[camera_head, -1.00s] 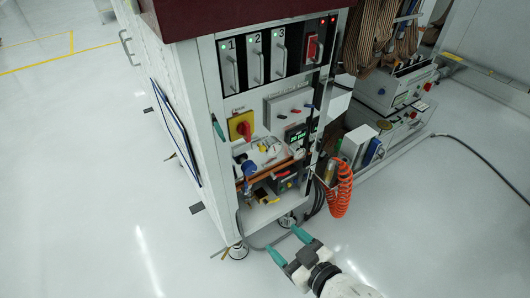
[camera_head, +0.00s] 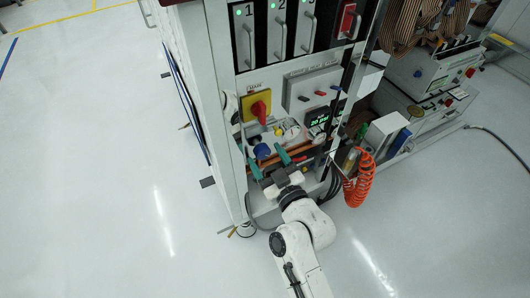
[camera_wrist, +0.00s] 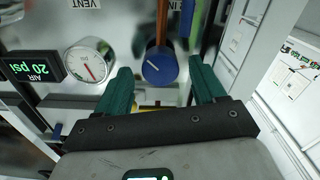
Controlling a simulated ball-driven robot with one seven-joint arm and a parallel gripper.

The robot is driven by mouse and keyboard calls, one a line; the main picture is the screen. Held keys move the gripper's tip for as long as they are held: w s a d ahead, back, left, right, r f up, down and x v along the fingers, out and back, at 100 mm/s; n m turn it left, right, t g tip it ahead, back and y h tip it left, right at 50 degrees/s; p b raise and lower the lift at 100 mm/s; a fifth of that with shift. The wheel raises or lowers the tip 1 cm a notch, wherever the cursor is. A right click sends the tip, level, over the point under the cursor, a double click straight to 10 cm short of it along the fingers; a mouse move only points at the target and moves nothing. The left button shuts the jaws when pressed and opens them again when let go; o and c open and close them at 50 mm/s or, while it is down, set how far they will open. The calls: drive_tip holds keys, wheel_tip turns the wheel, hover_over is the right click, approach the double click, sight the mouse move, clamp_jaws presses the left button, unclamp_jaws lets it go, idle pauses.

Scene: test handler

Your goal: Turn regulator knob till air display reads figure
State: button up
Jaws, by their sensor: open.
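The blue regulator knob (camera_wrist: 160,68) with a white pointer line shows between my two green fingers in the wrist view, beyond their tips. In the head view the blue knob (camera_head: 262,151) sits low in the open cabinet bay. My gripper (camera_head: 268,162) is open just in front of it; I cannot tell whether a finger touches the knob. The green-lit AIR display (camera_wrist: 38,67) appears upside down in the wrist view and reads 20 psi. It also shows in the head view (camera_head: 322,118). A round dial gauge (camera_wrist: 91,62) with a red needle lies between display and knob.
A red-and-yellow main switch (camera_head: 258,107) is above the knob. A copper-coloured pipe (camera_wrist: 162,24) runs to the knob. An orange coiled hose (camera_head: 359,184) hangs at the right. Open floor lies left and in front of the cabinet.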

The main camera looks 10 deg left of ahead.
drive_tip(key=shift+w+a, duration=0.45)
drive_tip(key=shift+w, duration=0.15)
drive_tip(key=shift+c, duration=0.2)
drive_tip(key=c, duration=1)
drive_tip(key=shift+m, duration=0.3)
drive_tip(key=m+p, duration=0.1)
drive_tip(key=m, duration=0.4)
drive_tip(key=shift+m, duration=0.3)
drive_tip(key=m+p, duration=0.1)
drive_tip(key=m, duration=0.4)
drive_tip(key=shift+d, duration=0.1)
drive_tip(key=shift+f+m, duration=0.1)
drive_tip(key=shift+m, duration=0.3)
